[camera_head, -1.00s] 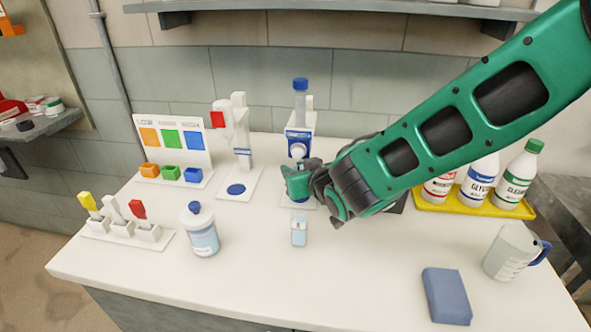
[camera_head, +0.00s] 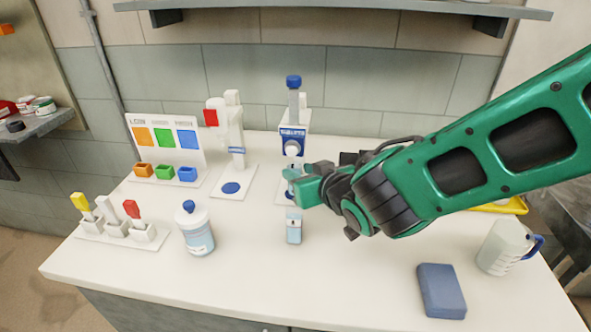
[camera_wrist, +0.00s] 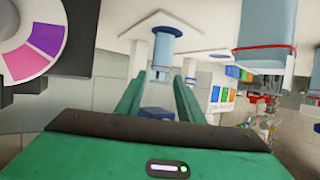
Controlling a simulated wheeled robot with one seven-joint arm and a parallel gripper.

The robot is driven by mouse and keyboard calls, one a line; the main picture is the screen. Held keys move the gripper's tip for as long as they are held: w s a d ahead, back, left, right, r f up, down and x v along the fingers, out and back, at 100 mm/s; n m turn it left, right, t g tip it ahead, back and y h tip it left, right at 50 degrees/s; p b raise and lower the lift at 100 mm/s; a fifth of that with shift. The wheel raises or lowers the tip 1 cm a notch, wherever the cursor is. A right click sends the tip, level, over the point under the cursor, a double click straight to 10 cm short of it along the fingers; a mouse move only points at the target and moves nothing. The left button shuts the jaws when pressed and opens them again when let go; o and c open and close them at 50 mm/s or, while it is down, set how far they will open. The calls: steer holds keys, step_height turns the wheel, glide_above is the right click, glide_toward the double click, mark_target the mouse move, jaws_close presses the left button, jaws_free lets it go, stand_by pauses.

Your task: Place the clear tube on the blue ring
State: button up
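My gripper (camera_head: 296,182) is low over the base of the tablet dispenser (camera_head: 292,138), coming from the right. In the wrist view its two green fingers (camera_wrist: 158,92) stand apart, with no object clearly pinched between them. I cannot tell which item is the clear tube. A pale blue cylinder with a blue rim (camera_wrist: 164,50) shows beyond the fingertips. A flat blue round mark (camera_head: 232,188) lies on the left dispenser's white base. Another blue patch below my gripper is mostly hidden. A small pale blue container (camera_head: 294,229) stands in front of my gripper.
A white bottle with a blue cap (camera_head: 197,230) stands at the left front. A rack of coloured-handled tools (camera_head: 120,230), a colour card (camera_head: 165,139) and small coloured bins are further left. A blue block (camera_head: 441,291) and a jug (camera_head: 503,246) stand at the right. The middle front is clear.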

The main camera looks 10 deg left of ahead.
steer(key=shift+v, duration=2.3)
